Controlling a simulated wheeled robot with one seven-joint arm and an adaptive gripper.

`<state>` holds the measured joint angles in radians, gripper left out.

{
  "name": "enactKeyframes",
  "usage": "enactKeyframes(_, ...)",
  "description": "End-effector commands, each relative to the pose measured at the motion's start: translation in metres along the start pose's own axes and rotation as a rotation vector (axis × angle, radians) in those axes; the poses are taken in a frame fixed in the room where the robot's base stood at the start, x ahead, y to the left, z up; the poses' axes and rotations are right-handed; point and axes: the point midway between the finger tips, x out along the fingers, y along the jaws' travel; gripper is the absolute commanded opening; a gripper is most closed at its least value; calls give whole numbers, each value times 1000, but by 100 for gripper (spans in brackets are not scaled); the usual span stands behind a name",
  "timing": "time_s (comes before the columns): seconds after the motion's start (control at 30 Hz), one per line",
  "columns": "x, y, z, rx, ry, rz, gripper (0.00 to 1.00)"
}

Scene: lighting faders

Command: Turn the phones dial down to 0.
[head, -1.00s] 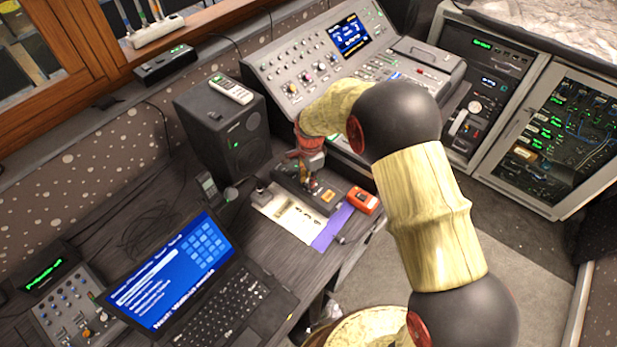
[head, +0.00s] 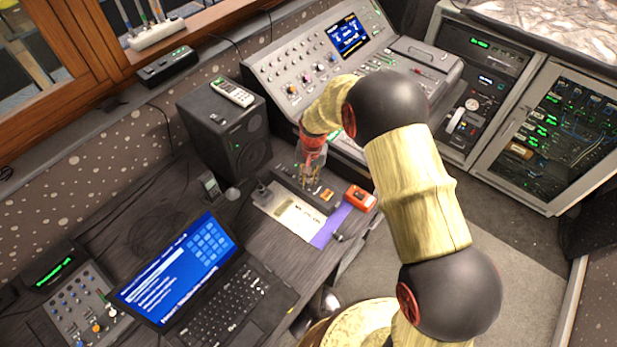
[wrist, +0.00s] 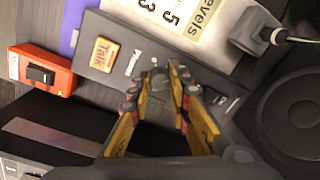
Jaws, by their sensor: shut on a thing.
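A dark grey control box (head: 287,182) lies on the desk, with an orange Talk button (head: 327,195) at its right end. In the wrist view the box (wrist: 92,52) shows the Talk button (wrist: 104,54) and a partly covered label that seems to read "Phones". My gripper (head: 308,178) points down over the box. In the wrist view my gripper (wrist: 165,78) has its yellow fingers closed around a small dial (wrist: 163,88) beside that label. The fingers hide most of the dial, and its pointer cannot be read.
A paper sheet marked "Levels" (wrist: 215,25) and a purple strip (head: 328,228) lie along the box's front. An orange device (head: 361,198) sits to its right. A black speaker (head: 238,150), a large console (head: 300,60) and an open laptop (head: 180,265) surround the area.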

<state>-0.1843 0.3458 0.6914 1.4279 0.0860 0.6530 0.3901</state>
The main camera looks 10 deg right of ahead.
Motion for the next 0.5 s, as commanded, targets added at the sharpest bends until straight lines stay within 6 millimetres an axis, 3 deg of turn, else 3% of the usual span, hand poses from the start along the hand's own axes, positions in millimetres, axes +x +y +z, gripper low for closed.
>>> enactKeyframes(0.5,-1,0,-2,-488,-27,0,0)
